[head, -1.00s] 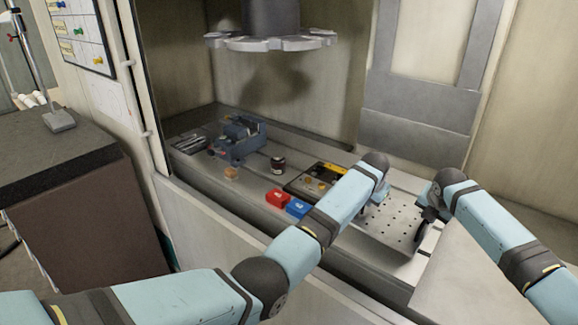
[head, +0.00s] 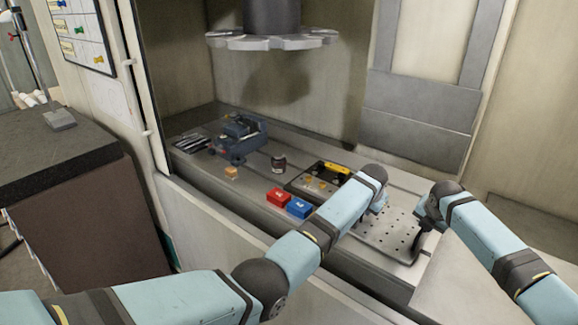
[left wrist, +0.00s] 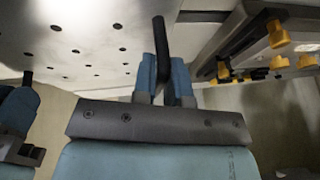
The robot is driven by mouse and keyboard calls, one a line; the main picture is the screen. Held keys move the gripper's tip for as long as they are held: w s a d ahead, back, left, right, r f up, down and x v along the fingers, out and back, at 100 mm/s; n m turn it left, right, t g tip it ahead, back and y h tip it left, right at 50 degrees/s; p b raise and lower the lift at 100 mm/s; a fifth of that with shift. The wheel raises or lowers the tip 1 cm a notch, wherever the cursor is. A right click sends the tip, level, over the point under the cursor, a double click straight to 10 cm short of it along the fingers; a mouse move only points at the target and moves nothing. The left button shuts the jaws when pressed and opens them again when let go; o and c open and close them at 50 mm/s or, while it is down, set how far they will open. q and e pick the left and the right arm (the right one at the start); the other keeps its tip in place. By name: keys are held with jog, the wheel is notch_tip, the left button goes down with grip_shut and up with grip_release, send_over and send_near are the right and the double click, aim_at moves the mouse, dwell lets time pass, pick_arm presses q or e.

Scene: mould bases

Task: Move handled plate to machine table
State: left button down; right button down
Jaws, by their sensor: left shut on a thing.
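The handled plate (head: 385,236) is a grey metal plate with rows of holes. It is over the right part of the machine table (head: 232,188), level or nearly so; I cannot tell whether it touches the table. In the left wrist view the plate (left wrist: 60,45) fills the upper left. My left gripper (left wrist: 163,72) is shut on a black bar handle (left wrist: 160,38) of the plate. My right gripper (head: 422,232) is at the black handle on the plate's right side. Its fingers are partly hidden, and I cannot tell if they grip it.
A dark tray (head: 296,187) with yellow-topped parts lies left of the plate. A red box (head: 278,197) and a blue box (head: 299,207) stand in front of it. A dark jar (head: 278,162) and a blue vice (head: 238,138) are further left. A toolholder disc (head: 272,39) hangs above.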

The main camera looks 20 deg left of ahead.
pick_arm(q)
jog(key=shift+s+d+f, duration=0.1)
jog(key=shift+d+f, duration=0.2)
pick_arm(e)
jog(key=shift+a+r, duration=0.1)
jog(key=shift+a, duration=0.3)
pick_arm(q)
jog(key=c, duration=1.3)
grip_release()
jog(key=shift+c, duration=0.2)
pick_arm(e)
jog(key=c, duration=1.3)
grip_release()
pick_arm(q)
jog(key=shift+o, duration=1)
jog(key=shift+a, duration=0.1)
pick_arm(e)
jog(key=shift+o, duration=0.9)
jog(key=shift+d, duration=0.1)
pick_arm(q)
jog(key=shift+a+r, duration=0.1)
pick_arm(e)
jog(key=shift+s+d, duration=0.1)
jog(key=shift+d, duration=0.05)
jog(key=shift+f, duration=0.25)
